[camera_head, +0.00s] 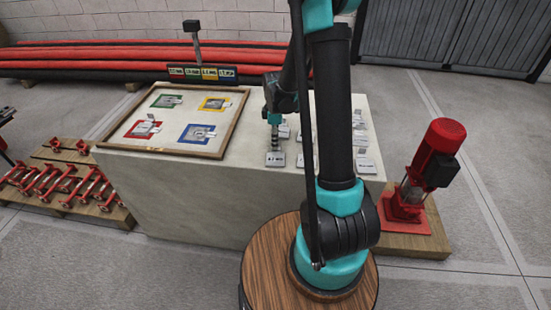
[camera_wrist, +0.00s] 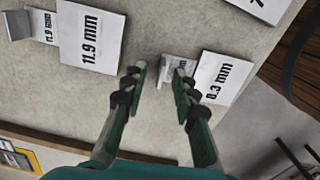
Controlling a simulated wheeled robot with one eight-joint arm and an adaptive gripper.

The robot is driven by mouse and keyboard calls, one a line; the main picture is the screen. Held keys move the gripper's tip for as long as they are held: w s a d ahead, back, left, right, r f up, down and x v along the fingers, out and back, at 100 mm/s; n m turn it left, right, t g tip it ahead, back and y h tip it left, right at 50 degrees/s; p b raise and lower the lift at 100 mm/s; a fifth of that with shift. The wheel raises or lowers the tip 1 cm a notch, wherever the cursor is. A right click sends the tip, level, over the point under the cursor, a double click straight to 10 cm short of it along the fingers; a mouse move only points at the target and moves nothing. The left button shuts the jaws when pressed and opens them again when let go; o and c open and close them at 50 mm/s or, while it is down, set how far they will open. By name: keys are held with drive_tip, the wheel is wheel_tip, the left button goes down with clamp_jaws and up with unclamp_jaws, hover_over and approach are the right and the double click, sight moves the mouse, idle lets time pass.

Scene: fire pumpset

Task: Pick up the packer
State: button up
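Several packers, pale plates with printed thickness labels, stand on the grey block. In the wrist view, one packer marked 8.3 mm (camera_wrist: 222,78) lies just right of my gripper (camera_wrist: 159,84). A small grey upright tab (camera_wrist: 177,67) beside that plate shows partly behind the right finger. My gripper is open, with nothing seen held between its fingers. A larger packer marked 11.9 mm (camera_wrist: 89,38) lies to the left. In the head view, my gripper (camera_head: 274,122) points down above a front packer (camera_head: 275,159); my arm hides part of the other packers.
A framed board (camera_head: 187,117) with green, yellow, red and blue squares, each bearing a plate, lies left on the block (camera_head: 170,190). A labelled sign (camera_head: 203,73) stands behind it. A red pump (camera_head: 428,170) stands right; red brackets (camera_head: 65,185) lie on a pallet left.

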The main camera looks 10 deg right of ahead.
drive_tip(key=shift+f, duration=0.2)
drive_tip(key=shift+c, duration=0.5)
clamp_jaws()
drive_tip(key=shift+r, duration=0.15)
